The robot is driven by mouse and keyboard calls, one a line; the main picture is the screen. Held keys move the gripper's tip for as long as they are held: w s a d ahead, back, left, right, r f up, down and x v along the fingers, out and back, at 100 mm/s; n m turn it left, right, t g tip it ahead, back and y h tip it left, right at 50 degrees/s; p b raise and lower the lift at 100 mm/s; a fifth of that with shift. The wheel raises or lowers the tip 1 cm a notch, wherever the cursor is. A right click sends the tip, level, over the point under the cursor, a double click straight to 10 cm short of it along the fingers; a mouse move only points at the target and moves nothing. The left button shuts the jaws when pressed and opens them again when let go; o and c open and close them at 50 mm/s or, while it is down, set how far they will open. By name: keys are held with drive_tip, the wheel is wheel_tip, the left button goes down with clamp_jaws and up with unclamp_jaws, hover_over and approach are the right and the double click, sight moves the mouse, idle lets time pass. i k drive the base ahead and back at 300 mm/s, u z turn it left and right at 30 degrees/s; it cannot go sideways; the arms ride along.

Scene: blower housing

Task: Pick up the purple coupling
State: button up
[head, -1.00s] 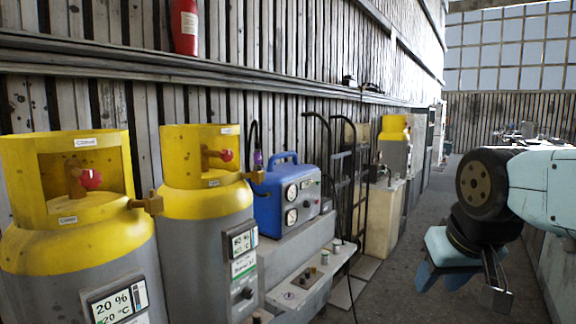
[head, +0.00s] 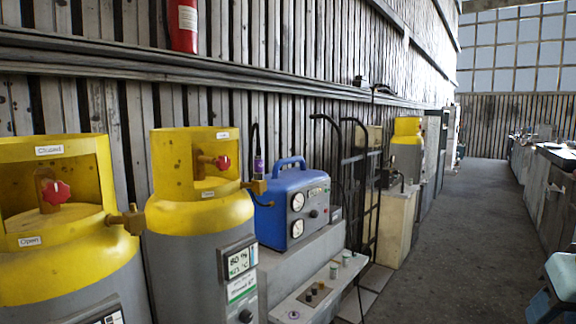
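The purple coupling (head: 258,166) is a small upright piece on a dark hose. It shows between the second yellow-topped cylinder's brass outlet and the blue machine (head: 293,208). I cannot tell whether it is joined to the outlet. My gripper (head: 541,306) is only partly in view at the bottom right edge, far to the right of the coupling. Its fingertips are cut off, so I cannot tell its opening or whether it holds anything.
Two grey-and-yellow cylinders (head: 196,216) with red valve knobs stand at the left. A grey bench (head: 330,278) with small fittings is below the blue machine. A black hand truck (head: 366,190) leans by the wall. The floor aisle (head: 445,235) on the right is clear.

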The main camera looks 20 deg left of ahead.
sight(258, 162)
drive_tip(key=u, duration=0.05)
drive_tip(key=i, duration=1.1)
drive_tip(key=u, duration=0.65)
